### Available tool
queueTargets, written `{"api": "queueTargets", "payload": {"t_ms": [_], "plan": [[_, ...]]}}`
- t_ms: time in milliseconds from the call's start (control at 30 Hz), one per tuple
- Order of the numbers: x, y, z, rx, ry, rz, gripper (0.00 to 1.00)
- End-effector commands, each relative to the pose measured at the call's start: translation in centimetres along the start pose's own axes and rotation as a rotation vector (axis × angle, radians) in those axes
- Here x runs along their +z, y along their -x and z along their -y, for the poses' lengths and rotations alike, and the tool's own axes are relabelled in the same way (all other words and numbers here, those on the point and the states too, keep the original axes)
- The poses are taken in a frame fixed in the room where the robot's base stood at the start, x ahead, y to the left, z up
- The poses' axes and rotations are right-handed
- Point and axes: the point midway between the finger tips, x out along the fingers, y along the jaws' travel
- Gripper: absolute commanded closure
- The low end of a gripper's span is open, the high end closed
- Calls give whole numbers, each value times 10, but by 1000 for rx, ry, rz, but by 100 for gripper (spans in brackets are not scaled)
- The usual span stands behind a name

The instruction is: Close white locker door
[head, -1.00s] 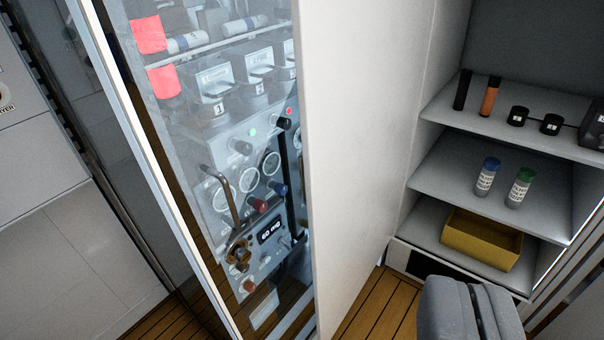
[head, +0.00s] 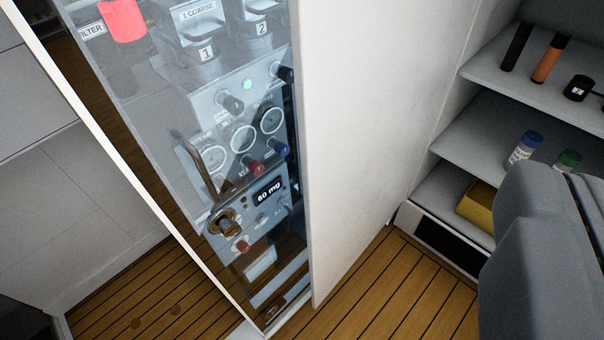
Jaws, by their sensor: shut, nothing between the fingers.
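The white locker door (head: 375,110) stands wide open in the middle of the head view. It is a tall plain white panel, with its near edge at left and its far side meeting the shelved locker. Its bottom edge is just above the wood floor, and its top is out of view. My gripper (head: 572,195), grey and bulky, is at the lower right, shut and empty. It appears to the right of the door, apart from it in the picture, and hides part of the locker's (head: 440,200) lower shelves.
Left of the door is a clear-fronted panel (head: 245,150) with gauges, knobs and a curved handle. The locker shelves hold a black tube (head: 517,46), an orange tube (head: 551,60), bottles (head: 525,148) and a yellow bin (head: 477,205). Wood floor (head: 390,290) is clear below the door.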

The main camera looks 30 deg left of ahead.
Motion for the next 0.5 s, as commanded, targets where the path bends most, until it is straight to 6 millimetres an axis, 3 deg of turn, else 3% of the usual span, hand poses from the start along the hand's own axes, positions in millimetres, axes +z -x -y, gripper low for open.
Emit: {"api": "queueTargets", "payload": {"t_ms": [267,400,500], "plan": [[57,-92,40,18,426,-71,100],[101,-134,71,8,708,-134,100],[135,-155,94,-11,904,-190,100]]}}
